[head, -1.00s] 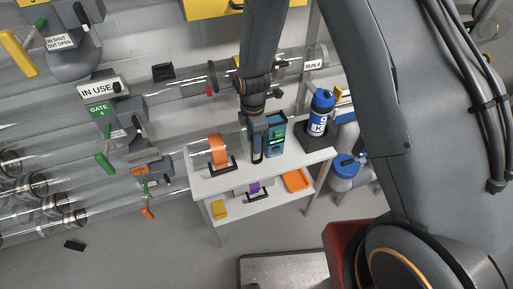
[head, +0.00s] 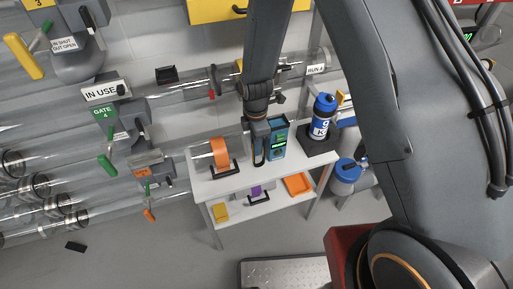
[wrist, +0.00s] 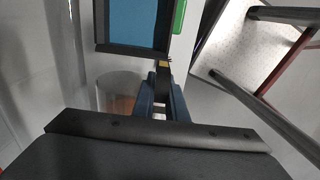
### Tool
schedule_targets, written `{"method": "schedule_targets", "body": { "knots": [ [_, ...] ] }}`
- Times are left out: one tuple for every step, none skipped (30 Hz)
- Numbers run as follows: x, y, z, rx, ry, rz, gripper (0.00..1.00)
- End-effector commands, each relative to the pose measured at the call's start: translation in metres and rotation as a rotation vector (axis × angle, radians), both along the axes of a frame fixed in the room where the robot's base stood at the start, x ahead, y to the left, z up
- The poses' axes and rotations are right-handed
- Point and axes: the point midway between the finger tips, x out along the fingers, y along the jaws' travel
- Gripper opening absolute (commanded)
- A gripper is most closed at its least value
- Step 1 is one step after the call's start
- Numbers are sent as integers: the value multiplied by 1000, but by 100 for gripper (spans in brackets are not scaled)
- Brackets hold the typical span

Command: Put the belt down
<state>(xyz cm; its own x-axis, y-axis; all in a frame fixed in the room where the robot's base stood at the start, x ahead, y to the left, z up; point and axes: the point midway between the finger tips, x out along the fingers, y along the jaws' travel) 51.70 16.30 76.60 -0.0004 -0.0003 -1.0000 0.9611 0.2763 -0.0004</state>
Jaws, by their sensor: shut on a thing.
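My gripper (head: 260,146) is low over the white table (head: 205,190), between an orange ring on a dark stand and a blue box with a green display. In the wrist view its dark blue fingers (wrist: 161,104) are shut on a narrow black strip with a yellow mark (wrist: 163,80), which I take for the belt. The fingers hide part of it. I cannot tell whether its lower end touches the tabletop.
A lower shelf holds an orange tray (head: 298,185). Clear tubes run behind.

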Motion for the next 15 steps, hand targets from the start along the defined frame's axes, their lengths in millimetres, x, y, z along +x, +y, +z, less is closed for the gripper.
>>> {"method": "schedule_targets", "body": {
  "knots": [
    [0,0,2,0,-1,0,0],
    [1,0,4,0,-1,0,0],
    [1,0,7,0,-1,0,0],
    [1,0,10,1,-3,0,0],
    [2,1,12,1,-3,0,0],
    [2,1,16,1,-4,0,0],
    [2,1,20,1,-4,0,0],
    [1,0,24,1,-4,0,0],
    [1,0,30,1,-4,0,0],
    [2,1,35,1,-5,0,0],
    [2,1,40,1,-5,0,0],
    [2,1,47,1,-5,0,0],
    [2,1,52,1,-5,0,0],
    [2,1,58,2,-6,0,0],
    [2,1,65,1,-5,0,0]
  ]
}}
